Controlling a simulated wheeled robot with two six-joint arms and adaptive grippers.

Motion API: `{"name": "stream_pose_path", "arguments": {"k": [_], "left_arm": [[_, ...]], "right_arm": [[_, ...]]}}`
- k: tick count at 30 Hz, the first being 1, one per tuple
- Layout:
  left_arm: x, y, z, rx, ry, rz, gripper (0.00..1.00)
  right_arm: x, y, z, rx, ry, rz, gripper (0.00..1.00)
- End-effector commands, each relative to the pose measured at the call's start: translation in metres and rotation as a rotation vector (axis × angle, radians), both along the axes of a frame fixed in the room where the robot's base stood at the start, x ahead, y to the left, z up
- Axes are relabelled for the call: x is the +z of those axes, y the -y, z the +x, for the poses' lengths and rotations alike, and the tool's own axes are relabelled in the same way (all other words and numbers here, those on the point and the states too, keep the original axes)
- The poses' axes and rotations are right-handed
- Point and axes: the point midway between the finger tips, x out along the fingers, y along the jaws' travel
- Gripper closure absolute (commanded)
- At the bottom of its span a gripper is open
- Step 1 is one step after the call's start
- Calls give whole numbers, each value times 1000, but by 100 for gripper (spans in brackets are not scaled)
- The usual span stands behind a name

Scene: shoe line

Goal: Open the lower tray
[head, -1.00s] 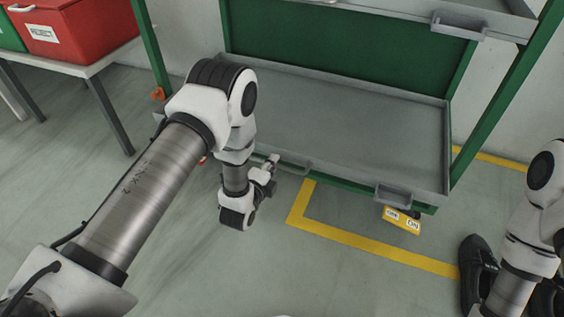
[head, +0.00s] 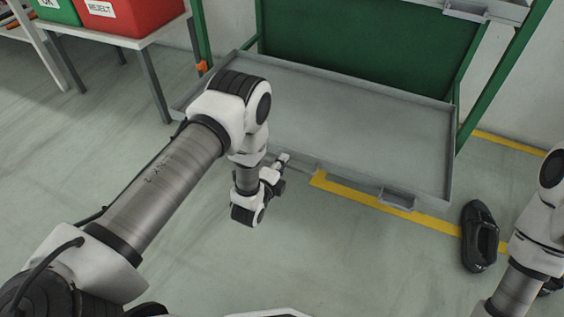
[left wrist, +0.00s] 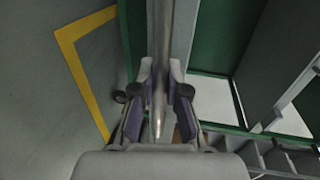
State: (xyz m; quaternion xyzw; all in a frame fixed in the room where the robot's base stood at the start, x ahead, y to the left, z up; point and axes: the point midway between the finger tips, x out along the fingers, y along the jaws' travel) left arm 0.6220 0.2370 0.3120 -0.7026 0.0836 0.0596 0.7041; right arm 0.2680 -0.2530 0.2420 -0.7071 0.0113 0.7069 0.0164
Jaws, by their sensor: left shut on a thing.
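The lower tray (head: 370,125) is a wide, shallow grey metal tray on a green-framed rack. It sticks out toward me past the frame, with its front part over the floor. Its front edge carries grey handles; the right one (head: 397,199) is free. My left gripper (head: 281,165) is at the left part of the front edge, shut on the left handle, which it mostly hides. In the left wrist view the fingers (left wrist: 160,95) close on a narrow grey metal part (left wrist: 160,115). My right arm shows at the right edge, but its gripper is out of view.
An upper tray's handle (head: 466,10) shows at the top right. A red bin (head: 130,17) labelled REJECT and a green bin (head: 57,10) stand on a table at the back left. A yellow floor line (head: 345,190) runs under the tray's front. Floor at the lower middle is clear.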

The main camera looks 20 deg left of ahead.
Motion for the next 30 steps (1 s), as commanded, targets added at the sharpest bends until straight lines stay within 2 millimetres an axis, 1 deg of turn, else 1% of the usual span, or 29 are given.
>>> {"name": "stream_pose_path", "arguments": {"k": [4,5,6,7,16,19,20,23,27,30], "left_arm": [[0,0,0,-1,-1,0,100],[0,0,0,-1,-1,0,80],[0,0,0,-1,-1,0,66],[0,0,0,-1,-1,0,61],[0,0,-1,0,-1,0,61],[1,0,-9,0,-4,0,61],[2,0,-13,0,-3,0,61],[6,-1,-34,0,-5,0,61],[13,-2,-71,0,-7,0,61],[18,-3,-94,0,-6,0,61]], "right_arm": [[0,0,0,0,0,0,60],[0,0,0,0,0,0,60],[0,0,0,0,0,0,60],[0,0,0,0,0,0,60],[0,0,0,0,0,0,60],[0,0,0,0,0,0,60],[0,0,0,0,0,0,60],[0,0,0,0,0,0,60],[0,0,0,0,0,0,60],[0,0,0,0,0,0,60]]}}
